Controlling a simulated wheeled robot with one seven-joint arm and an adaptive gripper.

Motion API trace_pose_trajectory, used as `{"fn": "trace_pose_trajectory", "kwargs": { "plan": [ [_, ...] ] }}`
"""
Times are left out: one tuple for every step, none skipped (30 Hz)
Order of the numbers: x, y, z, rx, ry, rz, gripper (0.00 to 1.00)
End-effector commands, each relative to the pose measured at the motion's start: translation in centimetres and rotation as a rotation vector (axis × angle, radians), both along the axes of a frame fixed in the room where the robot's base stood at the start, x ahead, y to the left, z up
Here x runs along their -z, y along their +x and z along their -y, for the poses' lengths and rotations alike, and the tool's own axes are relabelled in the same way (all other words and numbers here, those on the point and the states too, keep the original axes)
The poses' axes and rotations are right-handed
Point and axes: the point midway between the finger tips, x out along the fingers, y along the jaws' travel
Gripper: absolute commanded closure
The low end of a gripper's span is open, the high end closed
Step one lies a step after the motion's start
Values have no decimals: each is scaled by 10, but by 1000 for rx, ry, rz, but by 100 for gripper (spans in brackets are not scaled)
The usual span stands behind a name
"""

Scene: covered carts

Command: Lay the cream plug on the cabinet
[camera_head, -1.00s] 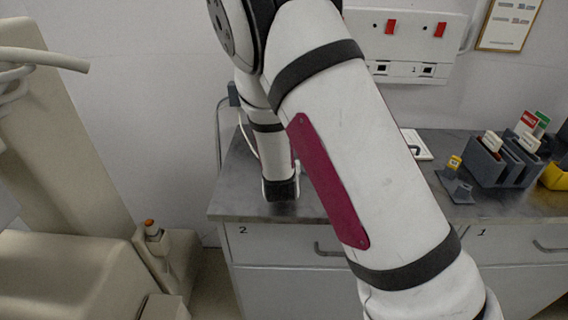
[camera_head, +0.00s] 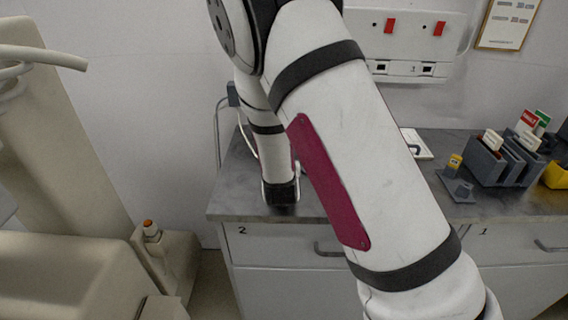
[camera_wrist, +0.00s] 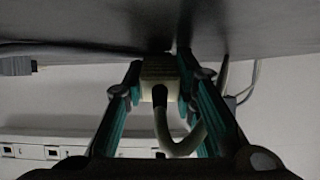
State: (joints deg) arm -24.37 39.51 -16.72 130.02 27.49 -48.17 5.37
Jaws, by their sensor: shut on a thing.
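The cream plug (camera_wrist: 160,67) is between the two teal fingers of my gripper (camera_wrist: 160,76) in the wrist view, with its pale cable curving away below. The gripper is shut on it. The plug's far end is close to the dark grey cabinet top, which fills the upper part of that view; I cannot tell whether they touch. In the head view, the cabinet (camera_head: 235,199) has a dark top and white drawers. My gripper (camera_head: 281,193) is low over its left part, near the front edge. The plug is hidden there.
Grey holders (camera_head: 505,160) with cards, a yellow-topped item (camera_head: 454,163) and a yellow bin (camera_head: 557,176) occupy the right part of the top. Wall sockets (camera_head: 410,70) are behind. A grey connector (camera_wrist: 16,66) with cable shows in the wrist view. Beige equipment (camera_head: 70,265) stands left.

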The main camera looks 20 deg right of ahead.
Motion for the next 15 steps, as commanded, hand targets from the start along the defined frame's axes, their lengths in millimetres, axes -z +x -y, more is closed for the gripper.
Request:
{"fn": "trace_pose_trajectory", "kwargs": {
  "plan": [
    [24, -7, -2, -7, -1, -57, 100],
    [24, -7, -2, -7, -1, -57, 100],
    [24, -7, -2, -7, -2, -57, 100],
    [24, -7, -2, -7, -2, -57, 100],
    [24, -7, -2, -7, -2, -57, 100],
    [24, -7, -2, -8, -1, -57, 100],
    [24, -7, -2, -8, -1, -57, 100],
    [24, -7, -2, -8, -1, -57, 100],
    [24, -7, -2, -8, -1, -57, 70],
    [24, -7, -2, -8, -1, -57, 64],
    [25, -7, -2, -8, -2, -57, 57],
    [25, -8, -2, -7, -2, -58, 51],
    [25, -8, -2, -7, -2, -59, 51],
    [25, -8, -2, -7, -2, -59, 51],
    [25, -8, -2, -7, -2, -59, 51]
  ]
}}
